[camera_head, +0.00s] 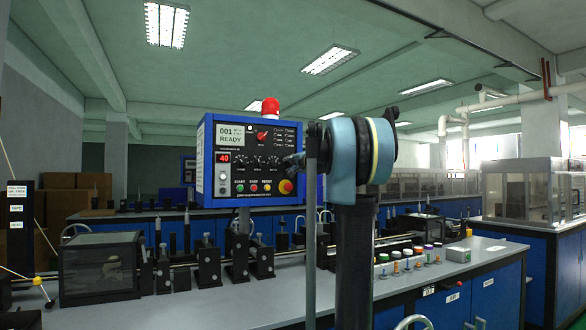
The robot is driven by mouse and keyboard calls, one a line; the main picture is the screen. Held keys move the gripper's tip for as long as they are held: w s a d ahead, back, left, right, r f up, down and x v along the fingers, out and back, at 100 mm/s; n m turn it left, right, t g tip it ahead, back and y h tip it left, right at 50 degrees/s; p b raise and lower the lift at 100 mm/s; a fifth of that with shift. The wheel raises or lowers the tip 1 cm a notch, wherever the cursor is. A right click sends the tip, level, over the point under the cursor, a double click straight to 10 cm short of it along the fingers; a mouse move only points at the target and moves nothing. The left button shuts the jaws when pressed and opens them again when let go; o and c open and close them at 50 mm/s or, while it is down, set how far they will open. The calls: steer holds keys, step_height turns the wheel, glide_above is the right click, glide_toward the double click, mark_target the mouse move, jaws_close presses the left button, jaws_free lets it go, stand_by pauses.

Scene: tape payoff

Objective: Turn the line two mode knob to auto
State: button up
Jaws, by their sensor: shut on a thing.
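A blue control box (207,190) with a dark front panel (229,172) stands above the bench, left of the middle. My gripper (293,160) shows as a small dark shape at the row's right end, partly hidden by my arm. It is shut on what seems to be the rightmost knob, which it covers.
A red beacon (270,106) tops the box. The grey bench (300,281) holds black fixtures (209,262) and small coloured-top parts (407,255).

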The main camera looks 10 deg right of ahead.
steer(key=shift+f+n, duration=0.1)
steer(key=shift+n, duration=0.5)
steer(key=o, duration=0.8)
steer(key=shift+w+d, duration=0.1)
steer(key=shift+s+d, duration=0.1)
steer(key=shift+s, duration=0.3)
steer(key=v, duration=1.1)
